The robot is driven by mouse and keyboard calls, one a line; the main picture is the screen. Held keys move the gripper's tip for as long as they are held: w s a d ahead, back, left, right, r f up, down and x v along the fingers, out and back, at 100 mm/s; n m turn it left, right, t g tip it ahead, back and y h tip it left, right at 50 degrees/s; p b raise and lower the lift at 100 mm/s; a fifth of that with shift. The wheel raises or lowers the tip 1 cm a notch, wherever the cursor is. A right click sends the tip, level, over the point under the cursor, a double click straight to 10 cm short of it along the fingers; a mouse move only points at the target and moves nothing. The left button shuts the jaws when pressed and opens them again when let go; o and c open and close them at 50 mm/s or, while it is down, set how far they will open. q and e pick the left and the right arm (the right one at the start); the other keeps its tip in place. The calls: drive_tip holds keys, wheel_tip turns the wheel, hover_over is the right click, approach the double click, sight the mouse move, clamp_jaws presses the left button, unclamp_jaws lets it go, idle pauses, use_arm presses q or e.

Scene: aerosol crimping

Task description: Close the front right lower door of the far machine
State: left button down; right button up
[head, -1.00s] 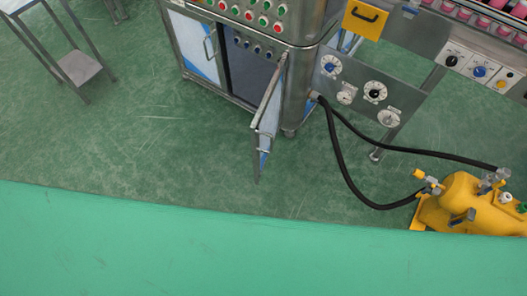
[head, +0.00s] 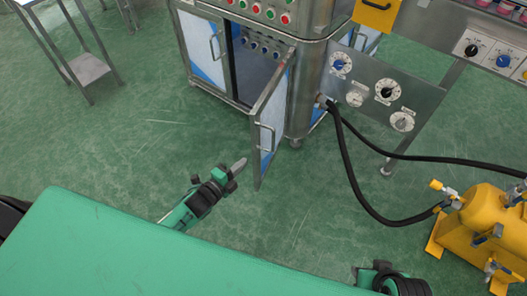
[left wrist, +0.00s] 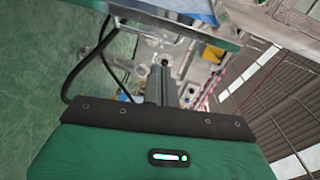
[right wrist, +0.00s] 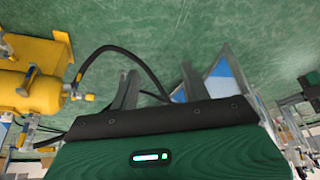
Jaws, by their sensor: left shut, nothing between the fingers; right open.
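The far machine is a steel cabinet (head: 296,36) at the top middle of the head view. Its front right lower door (head: 267,136) stands open, swung out toward me, with a bar handle (head: 266,136) on the face turned right. The opening behind it shows a dark interior. My left gripper (head: 239,165) is shut and empty, low to the left of the door's free edge, with a small gap seen between them. Its shut fingers also show in the left wrist view (left wrist: 160,82). My right gripper (right wrist: 160,84) is open and empty in the right wrist view; its fingers are outside the head view.
The left lower door (head: 203,48) looks shut. A steel stand (head: 88,68) is at left. Green floor (head: 130,140) between is clear.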

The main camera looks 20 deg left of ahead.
sight(254, 141)
use_arm(q)
drive_tip(key=w+d+r+m+h+b, duration=0.1)
drive_tip(key=w+d+r+m+b, duration=0.15)
drive_tip(key=w+d, duration=0.55)
drive_tip(key=shift+n+t, duration=0.3)
drive_tip(key=shift+n, duration=0.15)
drive_tip(key=shift+w+a+p, duration=0.15)
drive_tip(key=shift+w+a, duration=0.15)
drive_tip(key=shift+a, duration=0.7)
drive_tip(key=shift+w+a+p, duration=0.2)
drive_tip(key=shift+w+a, duration=0.05)
drive_tip(key=shift+a, duration=0.7)
drive_tip(key=shift+w+a+p, duration=0.15)
drive_tip(key=shift+w+a, duration=0.15)
drive_tip(key=shift+a, duration=0.7)
use_arm(e)
drive_tip(key=shift+w+a+r+t+y, duration=0.15)
drive_tip(key=shift+a+r+t, duration=0.15)
drive_tip(key=shift+r+t, duration=0.2)
drive_tip(key=shift+s+a+r+t+y, duration=0.15)
drive_tip(key=shift+a+r+t, duration=0.15)
drive_tip(key=shift+r+t, duration=0.15)
drive_tip(key=shift+w, duration=0.1)
use_arm(q)
drive_tip(key=shift+a, duration=0.1)
